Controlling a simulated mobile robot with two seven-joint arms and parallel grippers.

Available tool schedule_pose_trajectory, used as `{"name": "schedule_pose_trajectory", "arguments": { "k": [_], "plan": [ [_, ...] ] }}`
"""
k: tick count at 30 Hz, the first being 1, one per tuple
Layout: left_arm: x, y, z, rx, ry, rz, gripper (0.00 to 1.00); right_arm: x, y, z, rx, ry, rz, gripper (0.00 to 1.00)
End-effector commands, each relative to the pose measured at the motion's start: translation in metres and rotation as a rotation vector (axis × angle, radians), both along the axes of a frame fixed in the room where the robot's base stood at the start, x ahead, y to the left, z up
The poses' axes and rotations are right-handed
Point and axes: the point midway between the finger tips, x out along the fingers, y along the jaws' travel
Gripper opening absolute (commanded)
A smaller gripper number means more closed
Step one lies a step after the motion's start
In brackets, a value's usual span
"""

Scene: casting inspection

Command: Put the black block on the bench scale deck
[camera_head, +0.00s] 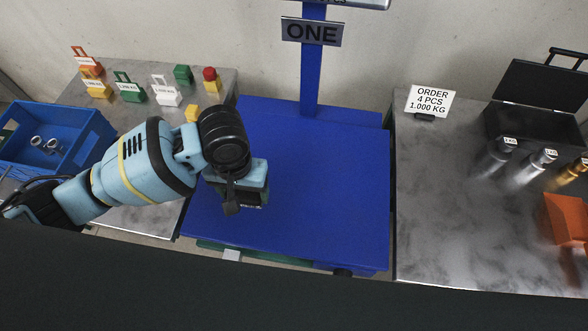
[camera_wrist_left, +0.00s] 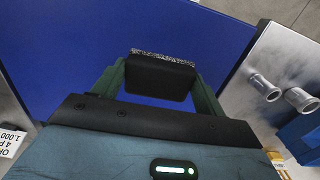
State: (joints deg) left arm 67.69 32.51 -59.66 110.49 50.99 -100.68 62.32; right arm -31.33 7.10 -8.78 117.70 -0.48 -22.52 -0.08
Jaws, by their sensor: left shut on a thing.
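The bench scale has a wide blue deck (camera_head: 330,190) in the middle of the head view, with a blue post (camera_head: 313,75) behind it carrying a sign reading "ONE". My left gripper (camera_head: 245,200) is over the left part of the deck, pointing down. In the left wrist view the black block (camera_wrist_left: 160,75) sits between the two fingers of the gripper (camera_wrist_left: 160,80), which are shut on it. A speckled grey strip runs along the block's far edge. In the head view the gripper mostly hides the block. I cannot tell whether the block touches the deck. My right gripper is not in view.
A blue crate (camera_head: 88,128) with metal parts stands left. Coloured blocks and a red-topped yellow piece (camera_head: 211,80) stand on the left table. The right table holds an order sign (camera_head: 430,101), a black case (camera_head: 540,95), metal cylinders (camera_head: 535,165) and an orange bin (camera_head: 565,220). The deck's right side is clear.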

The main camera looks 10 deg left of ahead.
Motion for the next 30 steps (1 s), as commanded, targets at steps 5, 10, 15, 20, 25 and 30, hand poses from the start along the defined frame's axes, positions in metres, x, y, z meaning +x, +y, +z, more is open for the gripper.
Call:
{"name": "schedule_pose_trajectory", "arguments": {
  "k": [5, 10, 15, 20, 25, 30],
  "plan": [
    [-0.037, -0.032, -0.012, -0.003, -0.002, -0.01, 0.46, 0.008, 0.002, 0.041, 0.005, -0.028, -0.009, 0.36],
    [-0.069, -0.055, -0.02, 0.002, -0.018, -0.018, 0.46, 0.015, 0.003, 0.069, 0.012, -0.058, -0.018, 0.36],
    [-0.09, -0.069, -0.023, 0.007, -0.033, -0.027, 0.46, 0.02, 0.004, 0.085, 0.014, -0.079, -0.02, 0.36],
    [-0.098, -0.074, -0.026, 0.01, -0.037, -0.03, 0.46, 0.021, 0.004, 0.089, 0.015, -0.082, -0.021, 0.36],
    [-0.097, -0.073, -0.029, 0.011, -0.035, -0.029, 0.46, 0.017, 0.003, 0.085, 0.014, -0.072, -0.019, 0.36],
    [-0.074, -0.063, -0.032, 0.013, -0.037, -0.027, 0.46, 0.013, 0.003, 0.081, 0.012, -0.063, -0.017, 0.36]
  ]
}}
